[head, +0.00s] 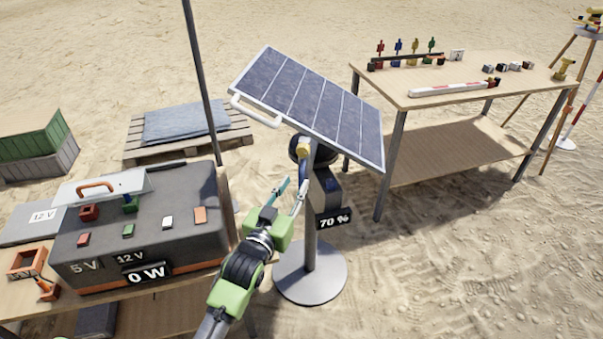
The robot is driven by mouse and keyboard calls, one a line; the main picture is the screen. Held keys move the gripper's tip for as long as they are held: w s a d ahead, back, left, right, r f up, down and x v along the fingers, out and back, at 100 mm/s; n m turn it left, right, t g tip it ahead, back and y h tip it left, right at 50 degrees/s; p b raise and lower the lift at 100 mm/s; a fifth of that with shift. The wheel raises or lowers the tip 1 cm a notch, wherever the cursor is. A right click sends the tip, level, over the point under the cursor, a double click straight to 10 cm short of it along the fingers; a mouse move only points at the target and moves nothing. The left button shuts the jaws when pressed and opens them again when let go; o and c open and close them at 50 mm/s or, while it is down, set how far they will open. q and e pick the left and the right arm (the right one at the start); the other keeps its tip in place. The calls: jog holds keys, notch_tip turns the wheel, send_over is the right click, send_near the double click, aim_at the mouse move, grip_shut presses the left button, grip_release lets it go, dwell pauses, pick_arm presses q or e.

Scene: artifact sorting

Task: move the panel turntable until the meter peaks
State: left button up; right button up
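The solar panel (310,100) is tilted on a grey post (311,240) with a round base, and a white handle (255,111) runs along its left edge. A dark turntable joint (299,148) with a tan knob sits under the panel. A meter sign on the post reads 70 % (333,220). My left gripper (291,183) points up just left of the post, below the joint and handle. Its fingers are apart with nothing seen between them. Whether a finger touches the post is unclear. My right gripper is not in view.
A dark power box (140,235) reading 0 W stands on the left table. A dark pole (203,80) rises behind it. A wooden table (420,85) with small coloured parts stands at right. A pallet (150,145) and crates (40,145) lie behind. Sand at lower right is clear.

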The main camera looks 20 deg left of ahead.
aim_at(300, 176)
pick_arm(q)
jog(key=w, duration=0.5)
jog(key=shift+w+d, duration=0.2)
jog(key=shift+w, duration=0.1)
grip_shut()
